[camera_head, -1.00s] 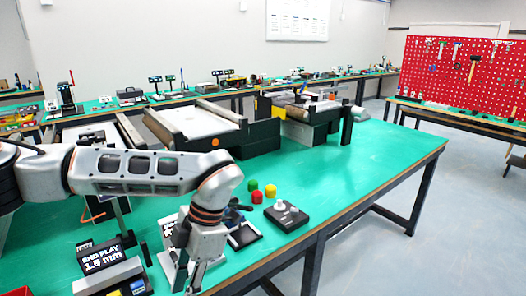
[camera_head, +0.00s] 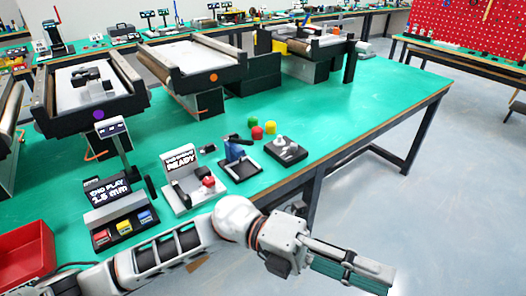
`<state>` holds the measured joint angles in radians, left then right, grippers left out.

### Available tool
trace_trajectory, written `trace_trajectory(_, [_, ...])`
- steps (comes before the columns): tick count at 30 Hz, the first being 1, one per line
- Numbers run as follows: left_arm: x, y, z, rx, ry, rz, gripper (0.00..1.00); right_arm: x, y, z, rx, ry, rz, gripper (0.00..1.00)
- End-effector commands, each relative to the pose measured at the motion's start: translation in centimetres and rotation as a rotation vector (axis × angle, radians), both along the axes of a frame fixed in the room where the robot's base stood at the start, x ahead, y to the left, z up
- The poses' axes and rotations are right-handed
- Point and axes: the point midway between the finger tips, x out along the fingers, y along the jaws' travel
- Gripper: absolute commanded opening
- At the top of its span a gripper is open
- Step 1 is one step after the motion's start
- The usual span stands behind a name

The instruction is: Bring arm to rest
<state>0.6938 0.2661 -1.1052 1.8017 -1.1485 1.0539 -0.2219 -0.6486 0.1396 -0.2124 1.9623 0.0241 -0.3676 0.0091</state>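My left arm comes in from the lower left and runs along the front of the green table. My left gripper (camera_head: 350,270) points right, out past the table's front edge and above the grey floor. Its fingers show from the side, one pale and one with a teal surface, and the gap between them is not clear. I see no separate object in it. My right gripper is not in view.
The green table (camera_head: 340,120) bears mini conveyors (camera_head: 205,62), an "END PLAY" display (camera_head: 108,192), a "READY" device (camera_head: 180,165), a black device with a grey knob (camera_head: 285,148) and coloured pieces. A red bin (camera_head: 28,255) is at lower left. Floor at right is clear.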

Motion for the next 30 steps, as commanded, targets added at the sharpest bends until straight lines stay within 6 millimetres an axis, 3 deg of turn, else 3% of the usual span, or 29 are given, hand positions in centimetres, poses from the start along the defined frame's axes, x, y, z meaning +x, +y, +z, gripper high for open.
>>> trace_trajectory(4, [4.6, 0.4, 2.4, -0.153, 0.276, 0.222, 0.27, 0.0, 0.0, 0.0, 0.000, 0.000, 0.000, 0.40])
trace_trajectory(8, [9.9, 2.7, 2.1, -0.248, 0.525, 0.430, 0.27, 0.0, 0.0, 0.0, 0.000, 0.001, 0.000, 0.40])
trace_trajectory(11, [14.0, 5.5, -0.2, -0.293, 0.721, 0.596, 0.27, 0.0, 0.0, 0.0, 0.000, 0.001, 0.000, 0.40])
trace_trajectory(14, [17.3, 9.2, -4.1, -0.319, 0.922, 0.764, 0.27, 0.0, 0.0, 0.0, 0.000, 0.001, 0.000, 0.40])
trace_trajectory(18, [19.8, 15.3, -12.1, -0.318, 1.204, 1.004, 0.27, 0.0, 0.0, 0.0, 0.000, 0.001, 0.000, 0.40])
trace_trajectory(23, [18.8, 22.4, -22.0, -0.276, 1.496, 1.248, 0.27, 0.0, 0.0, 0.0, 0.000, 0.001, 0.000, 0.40])
trace_trajectory(27, [15.0, 28.1, -30.2, -0.212, 1.721, 1.435, 0.27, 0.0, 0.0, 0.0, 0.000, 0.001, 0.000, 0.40])
trace_trajectory(30, [11.6, 31.3, -34.6, -0.163, 1.851, 1.542, 0.27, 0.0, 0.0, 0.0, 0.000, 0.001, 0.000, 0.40])
